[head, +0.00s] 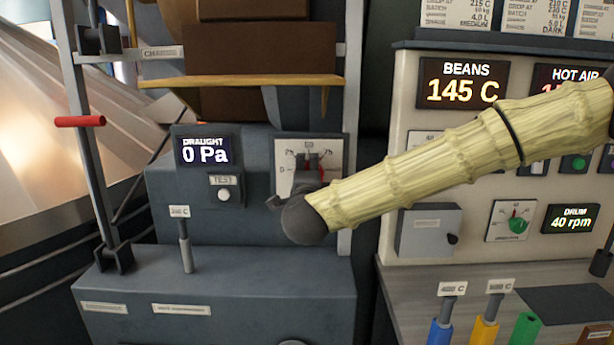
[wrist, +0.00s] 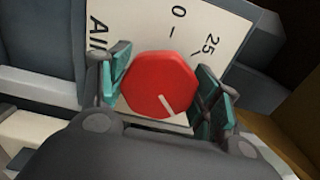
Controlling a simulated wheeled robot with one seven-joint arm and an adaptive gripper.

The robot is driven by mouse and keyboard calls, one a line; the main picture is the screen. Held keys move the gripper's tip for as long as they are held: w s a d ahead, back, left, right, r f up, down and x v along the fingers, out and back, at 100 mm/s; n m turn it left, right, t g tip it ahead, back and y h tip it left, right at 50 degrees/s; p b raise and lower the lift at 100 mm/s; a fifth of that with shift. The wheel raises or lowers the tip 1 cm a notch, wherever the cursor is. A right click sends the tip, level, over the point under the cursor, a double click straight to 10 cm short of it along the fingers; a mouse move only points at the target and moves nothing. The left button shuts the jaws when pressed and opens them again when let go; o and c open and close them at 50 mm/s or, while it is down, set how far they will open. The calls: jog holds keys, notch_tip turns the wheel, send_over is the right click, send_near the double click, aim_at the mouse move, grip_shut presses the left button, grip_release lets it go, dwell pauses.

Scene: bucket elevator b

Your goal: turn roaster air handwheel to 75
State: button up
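The roaster air handwheel (wrist: 159,84) is a red, many-sided knob on a white scale plate (wrist: 228,22); the plate also shows in the head view (head: 281,150). A white pointer line on the knob points down and slightly right in the wrist view. The 0 and 25 marks are above and upper right of it; the right finger and gripper body hide other marks. My gripper (wrist: 163,90) has its two teal-padded fingers at opposite sides of the knob, seemingly touching both. In the head view my gripper (head: 303,185) partly covers the plate and knob.
A draught display (head: 205,150) reading 0 Pa and a test button (head: 224,194) are left of the plate. A yellow-edged shelf (head: 210,82) is above. A lever (head: 185,246) stands below left. A roaster control panel (head: 410,108) is to the right.

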jog(key=o, duration=0.4)
jog(key=shift+d, duration=0.1)
jog(key=shift+s, duration=0.1)
jog(key=s, duration=1.1)
jog(key=shift+s, duration=0.4)
jog(key=shift+f, duration=0.1)
